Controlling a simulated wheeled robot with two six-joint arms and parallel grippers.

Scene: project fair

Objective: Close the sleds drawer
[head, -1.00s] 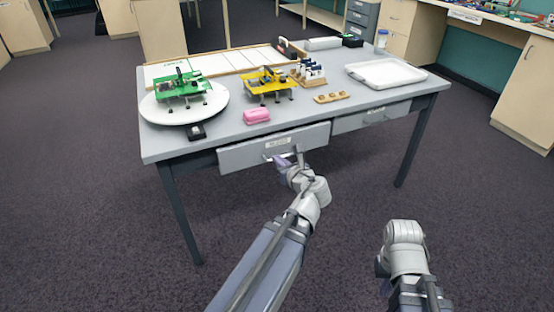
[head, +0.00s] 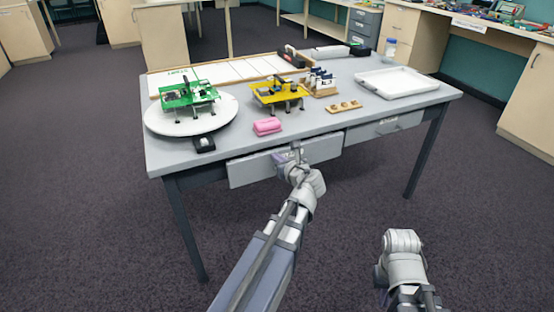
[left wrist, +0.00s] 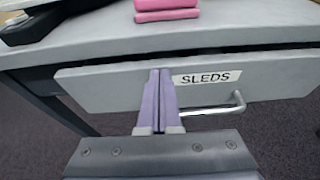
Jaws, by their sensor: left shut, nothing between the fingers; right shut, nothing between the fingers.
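The sleds drawer (head: 250,171) is the left drawer under the grey table (head: 222,146). The left wrist view shows its grey front (left wrist: 110,88), a SLEDS label and a silver bar handle (left wrist: 225,107). A dark gap shows between the drawer's top and the tabletop, so the front seems to stand slightly out. My left gripper (head: 297,150) is shut and empty. Its purple fingertips (left wrist: 159,74) are at the drawer front, just left of the label; whether they touch cannot be told. My right gripper (head: 381,278) is shut and empty, low in front of the table.
A second drawer (head: 370,132) is under the table's right half. On top are a pink block (head: 267,127), a green model (head: 190,94) on a white disc, a yellow model (head: 279,90) and a white tray (head: 400,82). The floor in front is clear.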

